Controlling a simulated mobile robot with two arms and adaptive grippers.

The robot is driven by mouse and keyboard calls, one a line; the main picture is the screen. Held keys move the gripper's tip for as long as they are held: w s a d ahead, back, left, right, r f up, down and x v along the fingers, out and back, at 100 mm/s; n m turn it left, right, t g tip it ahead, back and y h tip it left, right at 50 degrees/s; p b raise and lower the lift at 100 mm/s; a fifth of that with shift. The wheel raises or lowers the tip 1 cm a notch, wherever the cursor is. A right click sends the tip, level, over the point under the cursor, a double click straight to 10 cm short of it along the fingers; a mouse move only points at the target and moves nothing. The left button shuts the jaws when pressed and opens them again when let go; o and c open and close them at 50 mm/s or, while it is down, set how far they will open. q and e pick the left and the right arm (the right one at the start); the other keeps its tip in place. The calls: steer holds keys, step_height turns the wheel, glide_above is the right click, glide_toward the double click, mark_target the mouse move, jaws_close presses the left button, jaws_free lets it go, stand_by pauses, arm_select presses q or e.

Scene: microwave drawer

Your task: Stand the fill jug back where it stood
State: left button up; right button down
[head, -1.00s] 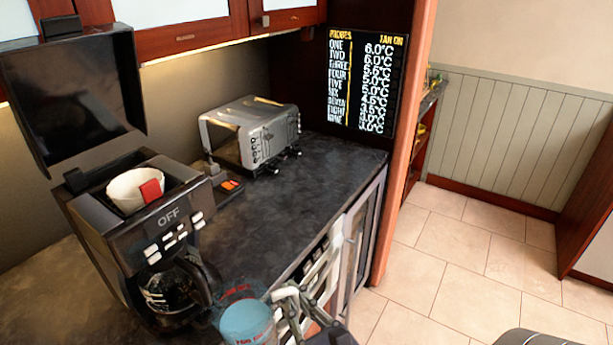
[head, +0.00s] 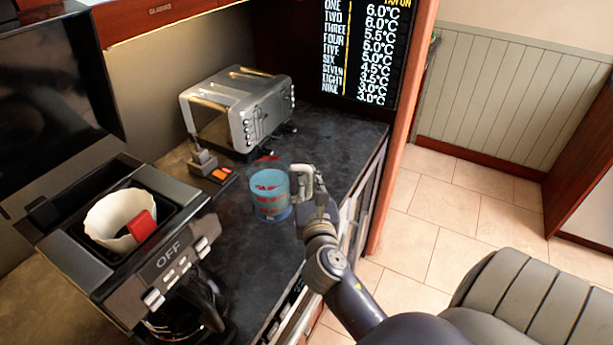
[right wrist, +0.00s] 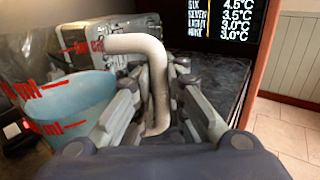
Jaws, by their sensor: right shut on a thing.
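The fill jug (head: 270,196) is a clear jug with red markings and blue contents, over the dark counter in front of the toaster in the head view. It looks upright there; I cannot tell whether its base touches the counter. My right gripper (head: 304,186) is shut on its pale handle. In the right wrist view the jug (right wrist: 62,105) is at the left, and the handle stands between the fingers of the right gripper (right wrist: 158,108). My left gripper is not in view.
A coffee maker (head: 165,262) marked OFF, with its lid open and a white filter (head: 112,222), stands at the front left. A silver toaster (head: 238,110) stands behind the jug. A small orange-buttoned item (head: 222,174) lies nearby. The counter (head: 345,150) is clear to the right.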

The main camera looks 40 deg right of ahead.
steer(key=shift+s+r, duration=0.1)
steer(key=shift+r, duration=0.15)
steer(key=shift+p, duration=0.3)
steer(key=shift+f, duration=0.35)
step_height(320, 180, down, 2)
steer(key=shift+f+b, duration=0.15)
steer(key=shift+b, duration=0.95)
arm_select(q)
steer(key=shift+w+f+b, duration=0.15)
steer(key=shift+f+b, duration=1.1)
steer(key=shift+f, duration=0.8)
arm_select(e)
steer(key=shift+f, duration=1.9)
